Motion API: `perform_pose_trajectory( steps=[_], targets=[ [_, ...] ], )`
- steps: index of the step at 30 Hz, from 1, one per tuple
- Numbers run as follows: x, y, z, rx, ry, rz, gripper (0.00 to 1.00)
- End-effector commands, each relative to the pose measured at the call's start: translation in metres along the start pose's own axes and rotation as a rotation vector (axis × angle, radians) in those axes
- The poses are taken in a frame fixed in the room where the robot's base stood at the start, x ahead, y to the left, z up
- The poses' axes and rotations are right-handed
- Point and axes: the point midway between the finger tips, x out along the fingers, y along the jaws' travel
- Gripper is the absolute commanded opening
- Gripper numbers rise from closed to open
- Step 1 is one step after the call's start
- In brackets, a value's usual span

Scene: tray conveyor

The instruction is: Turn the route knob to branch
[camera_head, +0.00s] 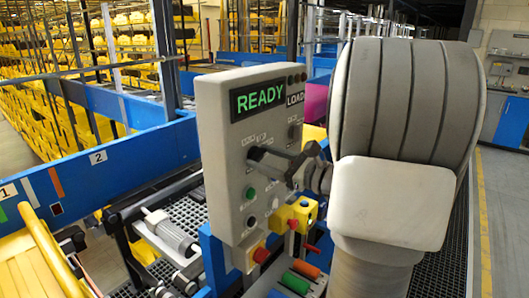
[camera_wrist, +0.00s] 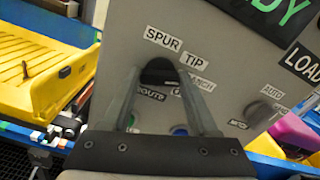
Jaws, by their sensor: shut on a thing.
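The grey control panel (camera_head: 216,120) stands upright in the head view, with a screen (camera_head: 257,99) reading READY in green and LOAD beside it. My gripper (camera_head: 258,155) reaches it from the right and covers the knob there. In the wrist view, my gripper (camera_wrist: 160,82) is shut on the dark route knob (camera_wrist: 158,70), one finger on each side. The labels SPUR (camera_wrist: 163,39), TIP (camera_wrist: 193,60) and a partly covered BRANCH (camera_wrist: 202,80) sit around it, with ROUTE below. Which label the knob points to cannot be told.
Below the gripper on the panel are a green button (camera_head: 250,193) and a dark button (camera_head: 251,221). A yellow tray (camera_wrist: 45,72) lies left of the panel in the wrist view. A blue rail (camera_head: 105,172) runs left.

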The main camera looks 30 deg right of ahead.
Motion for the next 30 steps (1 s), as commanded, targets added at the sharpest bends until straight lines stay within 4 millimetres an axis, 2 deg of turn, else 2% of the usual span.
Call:
perform_pose_trajectory(
  steps=[9, 24, 25, 30],
  targets=[
    [-0.0001, -0.0001, 0.0006, 0.122, 0.000, 0.000, 0.04],
    [-0.0001, 0.0001, -0.0004, 0.143, 0.000, 0.000, 0.04],
    [-0.0002, 0.0001, -0.0004, 0.143, 0.000, -0.001, 0.62],
    [-0.0001, 0.0001, -0.0003, 0.142, 0.000, -0.001, 0.90]
  ],
)
